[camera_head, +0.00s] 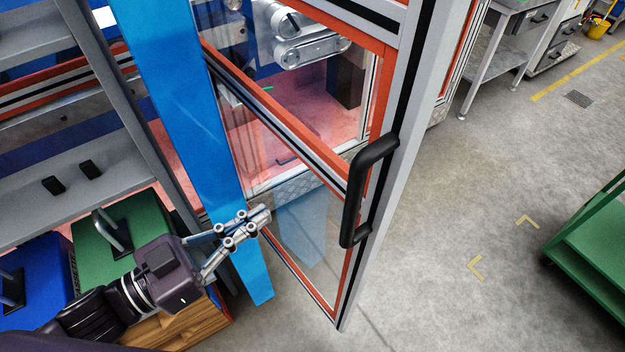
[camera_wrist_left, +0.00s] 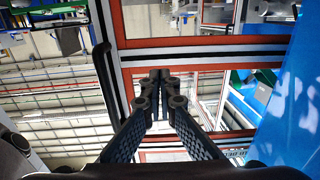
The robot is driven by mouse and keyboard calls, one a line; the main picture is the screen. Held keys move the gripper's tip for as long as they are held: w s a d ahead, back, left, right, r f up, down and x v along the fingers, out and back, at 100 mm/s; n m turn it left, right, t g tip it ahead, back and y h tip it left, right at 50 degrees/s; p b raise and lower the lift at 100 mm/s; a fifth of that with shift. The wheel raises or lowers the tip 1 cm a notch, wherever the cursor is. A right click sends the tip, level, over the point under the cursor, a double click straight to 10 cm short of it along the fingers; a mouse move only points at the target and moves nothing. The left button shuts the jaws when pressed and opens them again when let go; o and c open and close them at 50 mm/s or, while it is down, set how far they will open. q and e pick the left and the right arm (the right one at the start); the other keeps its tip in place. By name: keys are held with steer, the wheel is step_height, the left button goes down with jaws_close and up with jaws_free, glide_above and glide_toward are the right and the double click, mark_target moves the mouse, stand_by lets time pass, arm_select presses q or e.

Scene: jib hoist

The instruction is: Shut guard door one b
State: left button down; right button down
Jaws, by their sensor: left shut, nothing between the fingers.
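The guard door (camera_head: 348,262) has a grey frame with orange-red trim and clear panes. It seems to stand swung out from the enclosure, its free edge towards the open floor. Its black bar handle (camera_head: 363,190) is on that free edge. The door frame also fills the middle of the left wrist view (camera_wrist_left: 190,47), with the handle at the left (camera_wrist_left: 104,85). My left gripper (camera_head: 264,215) is shut and empty, its fingertips close to the door's lower pane; I cannot tell whether they touch. The fingertips also show in the left wrist view (camera_wrist_left: 160,78). My right gripper is not in view. No door label is readable.
A blue post (camera_head: 190,110) rises beside my left gripper. A shelf rack (camera_head: 75,190) with green and blue boxes stands at the left. A green cart (camera_head: 590,245) is at the right. Grey floor (camera_head: 450,200) between door and cart is clear.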

mark_target(325, 175)
arm_select(q)
steer(key=p+x, duration=0.3)
steer(key=x, duration=0.7)
steer(key=shift+a+r, duration=0.1)
steer(key=shift+r, duration=0.05)
steer(key=shift+f+p+x, duration=0.2)
steer(key=shift+p+x, duration=0.3)
steer(key=shift+x, duration=0.4)
